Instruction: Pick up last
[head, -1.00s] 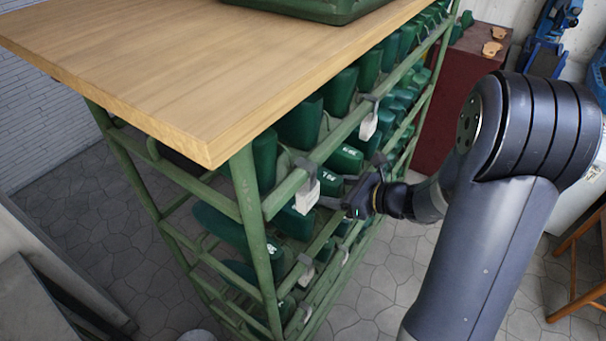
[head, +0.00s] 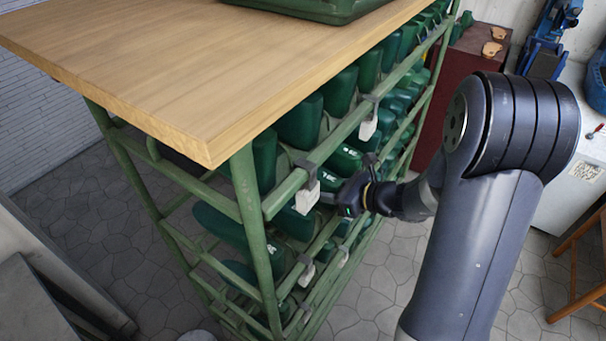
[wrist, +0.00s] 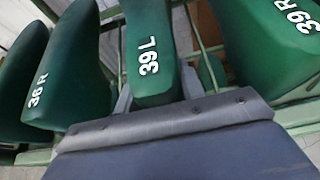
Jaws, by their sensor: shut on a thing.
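In the head view, my gripper (head: 340,198) is at the front of the green rack (head: 248,205), at a row below the wooden top. The held last is mostly hidden there, and it still lies among the rack's bars.
The rack holds several rows of green lasts, with white tags (head: 307,197) hanging on its bars. A wooden top (head: 200,70) overhangs it, with a green crate (head: 318,8) on it. A dark red cabinet (head: 463,75) stands beyond. Open floor lies in front.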

